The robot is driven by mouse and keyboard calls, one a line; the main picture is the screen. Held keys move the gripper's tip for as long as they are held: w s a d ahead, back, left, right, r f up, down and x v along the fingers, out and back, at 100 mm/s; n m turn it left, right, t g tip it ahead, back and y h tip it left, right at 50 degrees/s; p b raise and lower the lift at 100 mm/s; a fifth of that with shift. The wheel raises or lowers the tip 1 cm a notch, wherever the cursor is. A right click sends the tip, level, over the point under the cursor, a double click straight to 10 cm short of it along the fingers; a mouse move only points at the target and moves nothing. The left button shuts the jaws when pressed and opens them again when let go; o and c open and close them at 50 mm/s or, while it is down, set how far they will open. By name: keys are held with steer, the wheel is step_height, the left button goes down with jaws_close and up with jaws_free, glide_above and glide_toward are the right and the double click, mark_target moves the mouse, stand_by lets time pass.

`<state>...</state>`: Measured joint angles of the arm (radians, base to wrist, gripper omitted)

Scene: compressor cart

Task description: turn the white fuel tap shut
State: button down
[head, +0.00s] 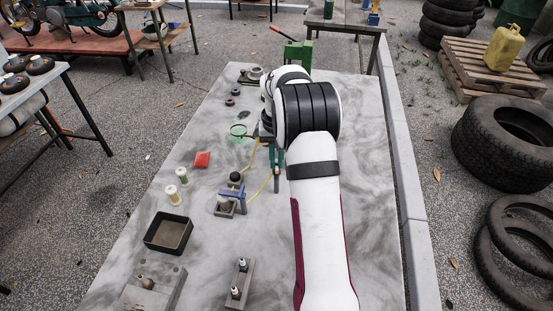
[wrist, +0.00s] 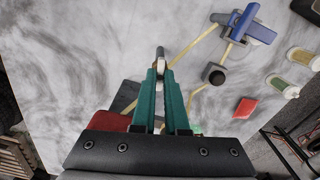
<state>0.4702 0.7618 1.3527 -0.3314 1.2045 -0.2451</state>
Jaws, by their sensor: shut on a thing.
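My gripper (wrist: 161,72) has long teal fingers, closed together at the tips on a small pale piece, the white fuel tap (wrist: 157,65). Only a sliver of the tap shows between and just beyond the tips. A grey cylindrical end (wrist: 160,52) sticks out past it. A yellow hose (wrist: 188,48) runs from beside the fingertips towards a blue-handled fitting (wrist: 246,24). In the head view my gripper (head: 277,178) points down at the bench right of the hoses, and the tap is too small to make out. The tap's lever angle cannot be told.
A round black knob (head: 235,178) and the blue-handled fitting (head: 231,194) stand left of my gripper. A red packet (head: 202,160), two spools (head: 182,176), a black tray (head: 160,247) and a block with plugs (head: 245,277) are further out. The bench (head: 375,200) is clear on the right.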

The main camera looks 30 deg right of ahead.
mark_target(276, 165)
steer(key=shift+s+m, duration=0.15)
steer(key=shift+m, duration=1.05)
steer(key=c, duration=0.9)
jaws_free()
steer(key=shift+c, duration=0.2)
step_height(276, 165, up, 16)
steer(key=shift+f, duration=0.1)
